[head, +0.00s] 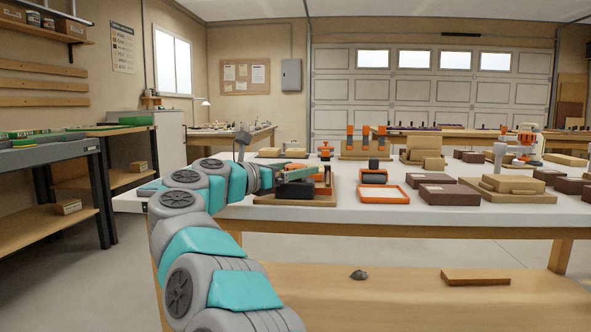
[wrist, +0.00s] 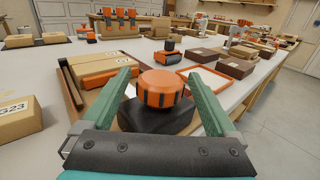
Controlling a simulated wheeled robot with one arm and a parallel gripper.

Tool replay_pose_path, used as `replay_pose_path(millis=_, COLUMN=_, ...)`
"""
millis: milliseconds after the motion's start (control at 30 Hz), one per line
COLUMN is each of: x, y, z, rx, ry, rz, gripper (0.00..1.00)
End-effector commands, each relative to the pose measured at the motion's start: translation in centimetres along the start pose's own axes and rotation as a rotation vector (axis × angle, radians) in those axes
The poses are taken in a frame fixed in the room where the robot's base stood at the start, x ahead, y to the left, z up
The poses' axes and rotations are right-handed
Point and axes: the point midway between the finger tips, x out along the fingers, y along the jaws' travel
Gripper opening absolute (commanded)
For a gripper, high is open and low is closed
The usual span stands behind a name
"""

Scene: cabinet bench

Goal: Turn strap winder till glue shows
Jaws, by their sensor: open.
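A round orange knob with dark grip patches (wrist: 160,90), which looks like the strap winder, sits on a black base (wrist: 150,118) in the wrist view. My gripper (wrist: 158,73) is open, with one green finger on each side of the knob. Gaps appear between the fingers and the knob; I cannot tell whether either touches. In the head view my gripper (head: 300,173) reaches over the near left part of the white bench, and it largely hides the knob; the black base (head: 291,190) shows below. I see no glue.
A cardboard box (wrist: 104,67) lies in a brown tray left of the knob. An orange-rimmed tray (head: 384,199) and a dark roller piece (head: 374,178) stand to the right, with brown boxes (head: 450,197) beyond. Bare white bench (head: 230,211) shows along the front edge.

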Motion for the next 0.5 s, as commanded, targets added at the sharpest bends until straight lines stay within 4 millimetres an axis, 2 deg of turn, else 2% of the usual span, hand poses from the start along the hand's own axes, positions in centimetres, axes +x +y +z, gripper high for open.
replay_pose_path(millis=167, x=-1.6, y=0.1, z=-0.1, rx=-0.001, ry=0.000, rz=0.001, gripper=0.93)
replay_pose_path(millis=500, x=-6.9, y=0.1, z=0.0, rx=0.000, ry=-0.001, rz=0.002, gripper=0.93)
